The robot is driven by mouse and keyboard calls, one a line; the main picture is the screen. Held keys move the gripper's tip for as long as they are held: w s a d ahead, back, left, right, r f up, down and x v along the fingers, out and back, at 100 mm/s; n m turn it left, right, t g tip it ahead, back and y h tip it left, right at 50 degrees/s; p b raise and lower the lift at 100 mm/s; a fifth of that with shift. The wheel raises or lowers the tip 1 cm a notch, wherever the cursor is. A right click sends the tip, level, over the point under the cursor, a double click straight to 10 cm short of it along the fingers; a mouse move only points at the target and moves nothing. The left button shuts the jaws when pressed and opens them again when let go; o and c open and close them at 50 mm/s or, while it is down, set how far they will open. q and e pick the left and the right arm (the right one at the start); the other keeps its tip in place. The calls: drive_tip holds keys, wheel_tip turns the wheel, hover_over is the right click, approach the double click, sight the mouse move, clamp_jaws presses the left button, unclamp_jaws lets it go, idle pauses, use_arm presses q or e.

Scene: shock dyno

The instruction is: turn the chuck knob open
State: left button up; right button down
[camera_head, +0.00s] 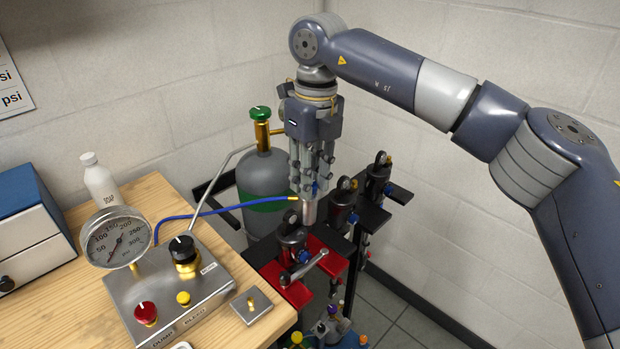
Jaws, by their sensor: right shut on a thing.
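My right gripper (308,188) points straight down and is shut on the top of the chuck. The chuck's silver body (309,212) shows below the fingertips, upright over the red clamp. The chuck knob is hidden between the fingers, so its turn position cannot be told. A blue hose (224,209) with a brass end (292,198) reaches the chuck from the left. A dark shock (292,240) with an eye at its top stands in the red clamp (327,262) just below and left of the chuck. My left gripper is not in view.
Other dark shocks (342,205) stand in a black rack (372,218) to the right. A grey gas cylinder (262,175) with a green knob (260,113) stands behind. A control box (165,290) with a gauge (117,240) sits on the wooden bench (75,313). Walls close the corner.

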sight(315, 183)
drive_tip(key=m+b, duration=0.1)
drive_tip(key=m, duration=0.4)
drive_tip(key=shift+m, duration=0.4)
drive_tip(key=m+b, duration=0.1)
drive_tip(key=m, duration=0.4)
drive_tip(key=shift+m, duration=0.4)
drive_tip(key=shift+r+b, duration=0.1)
drive_tip(key=shift+b, duration=0.2)
drive_tip(key=c, duration=1.3)
unclamp_jaws()
drive_tip(key=r, duration=1.2)
drive_tip(key=shift+d, duration=0.4)
drive_tip(key=shift+f, duration=0.15)
